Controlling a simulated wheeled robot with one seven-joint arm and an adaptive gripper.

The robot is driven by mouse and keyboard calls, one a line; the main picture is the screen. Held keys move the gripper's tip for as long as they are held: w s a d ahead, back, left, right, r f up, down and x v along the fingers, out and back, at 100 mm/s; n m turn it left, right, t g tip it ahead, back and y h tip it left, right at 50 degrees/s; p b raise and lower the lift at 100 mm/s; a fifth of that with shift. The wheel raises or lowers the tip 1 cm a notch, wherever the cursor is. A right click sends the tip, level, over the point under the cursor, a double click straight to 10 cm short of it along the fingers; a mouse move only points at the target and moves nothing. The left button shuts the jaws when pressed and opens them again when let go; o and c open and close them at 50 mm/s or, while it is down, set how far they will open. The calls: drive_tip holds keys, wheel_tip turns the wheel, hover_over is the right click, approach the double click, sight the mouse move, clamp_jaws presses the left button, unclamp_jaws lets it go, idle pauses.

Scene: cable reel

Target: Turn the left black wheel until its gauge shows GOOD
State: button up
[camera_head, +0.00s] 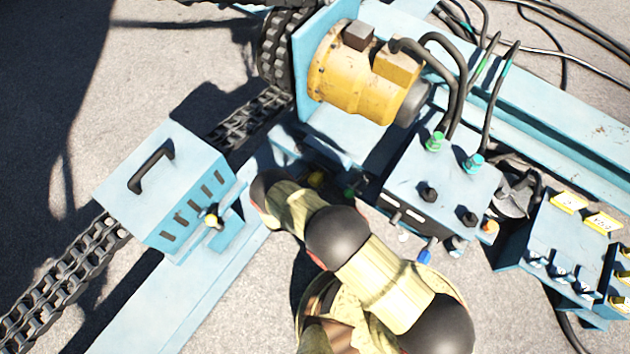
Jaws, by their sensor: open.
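Two small black knobs stand on top of the light blue control box (405,180): a left black knob (429,194) and a right one (469,217). I cannot tell whether these are the wheels of the task. No gauge face or GOOD mark can be read. My arm (380,285) reaches from the bottom up and left, ending in a dark joint by the blue frame. My gripper does not show; it is out of sight beyond or below that joint.
A yellow motor (350,75) with black hoses sits above the control box. A blue cover with a black handle (150,166) lies over the chain (70,280) at left. A lever panel (562,240) stands at right. Cables cross the ground at upper right.

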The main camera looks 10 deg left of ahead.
drive_tip(key=shift+c, duration=0.9)
clamp_jaws()
